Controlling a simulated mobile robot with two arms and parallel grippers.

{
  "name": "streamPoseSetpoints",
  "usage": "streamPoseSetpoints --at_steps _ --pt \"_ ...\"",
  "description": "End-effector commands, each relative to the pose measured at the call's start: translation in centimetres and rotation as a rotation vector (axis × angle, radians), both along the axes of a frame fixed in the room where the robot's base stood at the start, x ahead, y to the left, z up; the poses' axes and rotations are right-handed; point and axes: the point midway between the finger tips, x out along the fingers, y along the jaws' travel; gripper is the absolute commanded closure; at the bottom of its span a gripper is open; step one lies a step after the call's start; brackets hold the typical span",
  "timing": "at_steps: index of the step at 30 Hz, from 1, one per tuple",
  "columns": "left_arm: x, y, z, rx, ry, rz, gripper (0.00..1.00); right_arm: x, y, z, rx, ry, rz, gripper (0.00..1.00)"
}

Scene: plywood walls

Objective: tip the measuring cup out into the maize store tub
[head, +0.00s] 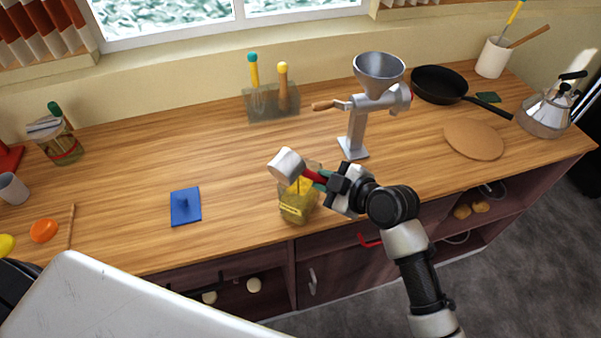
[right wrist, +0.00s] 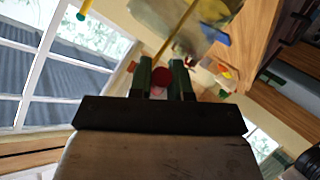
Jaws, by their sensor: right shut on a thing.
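The measuring cup (head: 286,164) is pale grey with a red handle (head: 313,174). It is tilted over the maize store tub (head: 298,208), with its mouth towards the tub. A thin yellow streak runs between cup and tub. The tub is clear, stands upright near the counter's front edge and holds yellow stuff low down. My right gripper (head: 329,181) is shut on the cup's handle, above and right of the tub. In the right wrist view, the green fingers (right wrist: 162,80) close around the red handle (right wrist: 160,76). The cup's inside is hidden. My left gripper is out of view.
A grey hand mill (head: 357,125) stands behind the right gripper. A clear holder (head: 270,103) with two handled tools is at the back. A blue piece (head: 186,207) lies left of the tub. A pan (head: 438,84), round board (head: 473,139) and kettle (head: 546,111) are at right.

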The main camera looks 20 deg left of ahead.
Motion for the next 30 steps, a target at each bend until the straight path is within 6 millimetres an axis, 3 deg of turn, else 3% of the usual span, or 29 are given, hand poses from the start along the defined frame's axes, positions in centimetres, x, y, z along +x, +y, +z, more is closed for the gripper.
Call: streamPoseSetpoints --at_steps 30 --pt "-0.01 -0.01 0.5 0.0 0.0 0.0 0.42 0.29 -0.11 -0.04 0.04 0.104 0.001 1.0"
